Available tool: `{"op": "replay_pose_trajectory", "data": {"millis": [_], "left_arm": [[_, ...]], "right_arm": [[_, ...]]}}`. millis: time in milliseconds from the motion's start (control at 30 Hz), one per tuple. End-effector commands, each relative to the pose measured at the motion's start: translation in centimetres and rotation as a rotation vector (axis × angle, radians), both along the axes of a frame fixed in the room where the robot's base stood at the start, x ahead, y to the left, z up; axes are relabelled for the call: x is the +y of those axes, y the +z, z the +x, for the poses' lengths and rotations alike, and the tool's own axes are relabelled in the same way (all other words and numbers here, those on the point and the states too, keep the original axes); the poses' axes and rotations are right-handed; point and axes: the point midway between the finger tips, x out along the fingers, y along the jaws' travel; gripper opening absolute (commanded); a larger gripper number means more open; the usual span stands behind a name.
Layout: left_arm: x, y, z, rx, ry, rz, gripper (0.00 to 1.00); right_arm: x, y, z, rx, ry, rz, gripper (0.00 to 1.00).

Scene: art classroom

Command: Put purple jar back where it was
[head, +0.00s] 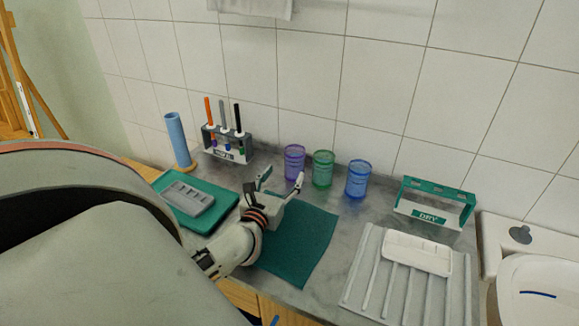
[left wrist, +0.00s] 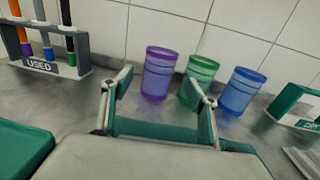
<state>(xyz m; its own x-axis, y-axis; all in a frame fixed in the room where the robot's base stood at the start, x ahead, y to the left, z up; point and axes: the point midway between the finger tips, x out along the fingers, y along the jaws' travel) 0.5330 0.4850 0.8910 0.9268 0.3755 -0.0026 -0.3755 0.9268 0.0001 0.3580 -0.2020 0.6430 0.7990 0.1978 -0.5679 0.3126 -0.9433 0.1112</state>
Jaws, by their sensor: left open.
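The purple jar (head: 294,162) stands upright at the back of the counter near the tiled wall, leftmost in a row of three jars. The green jar (head: 323,169) is just right of it, and the blue jar (head: 358,179) is at the right end. My left gripper (head: 281,182) is open and empty, in front of the purple jar. In the left wrist view the purple jar (left wrist: 158,72) shows beyond and between the open fingers (left wrist: 160,90), apart from them. The green jar (left wrist: 199,78) is partly behind the right finger. My right gripper is not in view.
A teal mat (head: 304,238) lies under my left gripper. A rack marked USED (head: 234,150) and a blue cylinder (head: 177,139) stand at the back left. A green tray (head: 222,202) lies left. A DRY rack (head: 434,204), a ribbed drainboard (head: 364,273) and a sink (head: 535,270) are at right.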

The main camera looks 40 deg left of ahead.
Motion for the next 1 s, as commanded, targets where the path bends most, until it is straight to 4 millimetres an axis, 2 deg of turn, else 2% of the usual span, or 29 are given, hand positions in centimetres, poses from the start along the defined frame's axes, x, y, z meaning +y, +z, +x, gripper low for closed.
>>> {"op": "replay_pose_trajectory", "data": {"millis": [100, 300, 1000], "left_arm": [[-0.6, -0.2, -1.5, 0.001, 0.001, -0.002, 0.59], [-1.0, 0.0, -2.5, 0.000, 0.001, -0.001, 0.59], [-1.0, 0.0, -2.5, 0.000, 0.000, 0.000, 0.59]], "right_arm": [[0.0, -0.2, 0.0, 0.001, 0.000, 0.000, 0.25], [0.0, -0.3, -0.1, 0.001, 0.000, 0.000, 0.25], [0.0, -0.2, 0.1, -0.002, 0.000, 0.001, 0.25]]}}
